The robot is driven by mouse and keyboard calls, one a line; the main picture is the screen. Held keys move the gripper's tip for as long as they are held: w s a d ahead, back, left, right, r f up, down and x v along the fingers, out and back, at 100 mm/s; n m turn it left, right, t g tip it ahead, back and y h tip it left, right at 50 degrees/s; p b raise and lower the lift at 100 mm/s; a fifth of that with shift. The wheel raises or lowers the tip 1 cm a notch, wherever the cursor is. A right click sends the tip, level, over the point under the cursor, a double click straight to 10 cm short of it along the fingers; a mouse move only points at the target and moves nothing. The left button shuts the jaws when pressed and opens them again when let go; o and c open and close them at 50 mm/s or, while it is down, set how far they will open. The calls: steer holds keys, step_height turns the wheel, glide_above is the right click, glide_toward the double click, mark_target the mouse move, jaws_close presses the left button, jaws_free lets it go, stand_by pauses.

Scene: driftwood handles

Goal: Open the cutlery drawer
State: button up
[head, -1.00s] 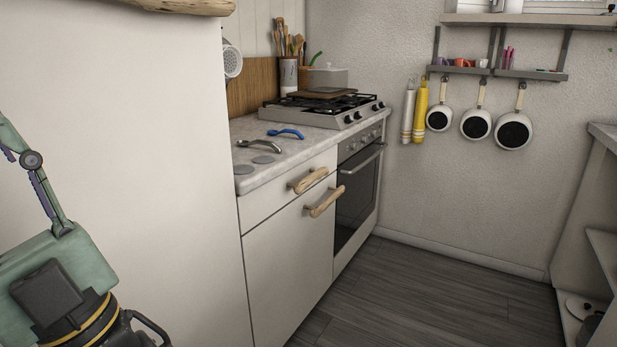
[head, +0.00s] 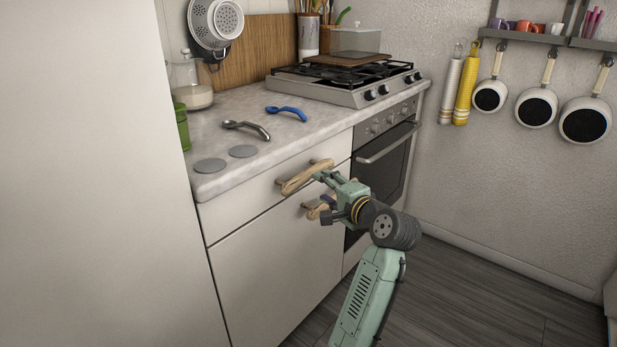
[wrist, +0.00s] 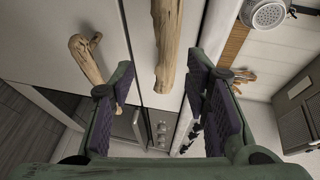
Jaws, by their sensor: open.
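The cutlery drawer (head: 262,187) is the white front under the worktop and looks shut, flush with the cabinet. Its pale driftwood handle (head: 298,180) runs across it; in the wrist view the handle (wrist: 167,45) shows upright in the middle. My gripper (head: 324,176) is at the right end of this handle in the head view. In the wrist view my gripper (wrist: 160,78) is open, with one purple-padded finger on each side of the handle's near end. I see no finger pressing on it, and cannot tell how deep the handle sits between them.
A lower door (head: 270,270) has its own driftwood handle (head: 318,210), partly behind my gripper; it shows outside the left finger in the wrist view (wrist: 88,58). The oven (head: 385,165) is to the right. A metal spoon (head: 247,129) and a blue one (head: 286,113) lie on the worktop (head: 215,130).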

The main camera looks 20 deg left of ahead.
mark_target(311, 179)
steer(key=p+x, duration=0.1)
steer(key=x, duration=0.8)
steer(key=shift+a, duration=0.2)
steer(key=shift+c, duration=0.2)
jaws_close()
